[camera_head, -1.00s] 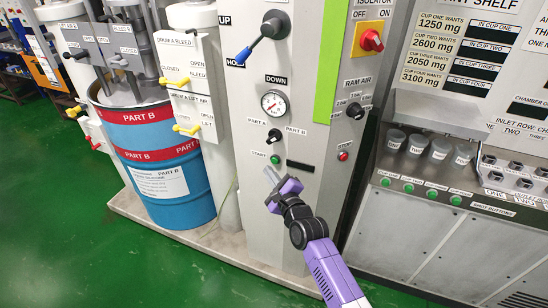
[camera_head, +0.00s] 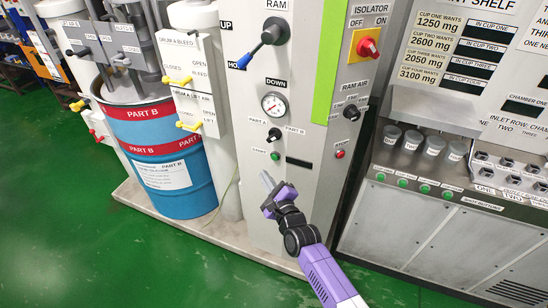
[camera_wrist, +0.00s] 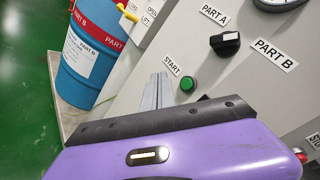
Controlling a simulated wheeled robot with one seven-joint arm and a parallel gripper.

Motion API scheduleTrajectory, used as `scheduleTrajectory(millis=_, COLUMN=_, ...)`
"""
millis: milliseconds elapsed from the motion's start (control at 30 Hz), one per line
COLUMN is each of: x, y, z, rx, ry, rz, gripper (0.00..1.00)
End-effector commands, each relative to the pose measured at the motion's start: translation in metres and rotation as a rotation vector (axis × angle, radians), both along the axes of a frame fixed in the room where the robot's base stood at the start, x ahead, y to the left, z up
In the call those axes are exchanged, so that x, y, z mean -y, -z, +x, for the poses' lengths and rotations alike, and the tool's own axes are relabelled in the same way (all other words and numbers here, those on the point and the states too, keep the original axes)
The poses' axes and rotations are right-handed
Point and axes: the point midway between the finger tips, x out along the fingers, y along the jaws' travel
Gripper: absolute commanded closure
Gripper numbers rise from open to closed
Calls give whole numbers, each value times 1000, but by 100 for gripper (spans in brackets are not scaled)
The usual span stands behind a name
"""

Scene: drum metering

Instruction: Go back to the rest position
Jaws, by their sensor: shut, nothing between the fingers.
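My gripper (camera_head: 268,180) is shut and empty, in front of the lower part of the grey control column (camera_head: 262,215). In the head view its fingertips are just below the green START button (camera_head: 275,155) and apart from any visible object. In the wrist view the closed fingers (camera_wrist: 157,90) show left of the START button (camera_wrist: 188,84), with the black PART A / PART B selector (camera_wrist: 225,43) above it. My purple arm reaches in from the lower right of the head view.
A blue and red PART B drum (camera_head: 160,150) stands left of the column on a pale plinth (camera_head: 190,222). A steel bench with several cups (camera_head: 412,140) stands right. The RAM lever (camera_head: 262,42) and red isolator (camera_head: 368,46) are higher up. Green floor (camera_head: 70,220) is clear at left.

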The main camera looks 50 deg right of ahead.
Motion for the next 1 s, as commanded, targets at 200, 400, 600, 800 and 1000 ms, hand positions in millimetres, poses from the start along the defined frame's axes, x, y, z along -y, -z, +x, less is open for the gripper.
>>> scheduleTrajectory(millis=200, x=0, y=0, z=0, rx=0, ry=0, rz=0, gripper=100)
scheduleTrajectory(millis=400, x=0, y=0, z=0, rx=0, ry=0, rz=0, gripper=100)
scheduleTrajectory(millis=600, x=0, y=0, z=0, rx=0, ry=0, rz=0, gripper=100)
scheduleTrajectory(millis=800, x=1, y=-1, z=0, rx=-45, ry=-7, rz=-107, gripper=100)
scheduleTrajectory(millis=1000, x=1, y=-44, z=-8, rx=-153, ry=-1, rz=-544, gripper=100)
